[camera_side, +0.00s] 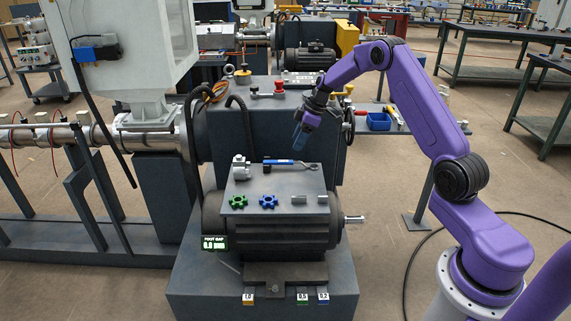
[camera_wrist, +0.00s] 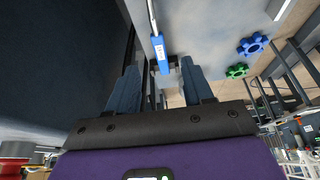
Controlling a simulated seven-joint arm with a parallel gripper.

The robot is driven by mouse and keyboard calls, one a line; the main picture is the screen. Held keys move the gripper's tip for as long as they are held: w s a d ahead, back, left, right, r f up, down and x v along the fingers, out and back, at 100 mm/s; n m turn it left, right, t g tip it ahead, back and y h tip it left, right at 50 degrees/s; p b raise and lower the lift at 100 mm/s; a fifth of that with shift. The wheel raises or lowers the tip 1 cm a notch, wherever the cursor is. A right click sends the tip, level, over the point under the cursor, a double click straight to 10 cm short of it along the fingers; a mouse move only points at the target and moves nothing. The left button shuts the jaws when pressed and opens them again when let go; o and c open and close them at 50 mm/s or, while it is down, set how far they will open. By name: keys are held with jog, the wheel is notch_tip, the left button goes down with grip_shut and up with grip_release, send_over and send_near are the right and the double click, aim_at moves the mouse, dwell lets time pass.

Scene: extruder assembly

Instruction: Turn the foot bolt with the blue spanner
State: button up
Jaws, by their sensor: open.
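The blue spanner (camera_side: 279,162) lies along the back of the grey plate (camera_side: 246,184) on top of the motor, its bright metal end pointing right. My gripper (camera_side: 299,140) is above the plate, just over the spanner, with its fingers pointing down. In the wrist view my gripper (camera_wrist: 160,68) is open and empty. The blue spanner handle (camera_wrist: 160,52) shows between and beyond the two fingertips; I cannot tell how far off it is. The motor foot (camera_side: 285,273) is at the front of the base.
A metal fitting (camera_side: 240,168) stands at the back left. A display (camera_side: 214,243) reads foot gap 0.0 mm. Labelled shims (camera_side: 303,296) lie in front.

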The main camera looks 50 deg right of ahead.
aim_at(286, 161)
jog(key=shift+w+x, duration=0.15)
jog(key=shift+x, duration=2.05)
jog(key=shift+w+x, duration=0.1)
jog(key=shift+x, duration=2.1)
jog(key=shift+r, duration=0.15)
grip_shut()
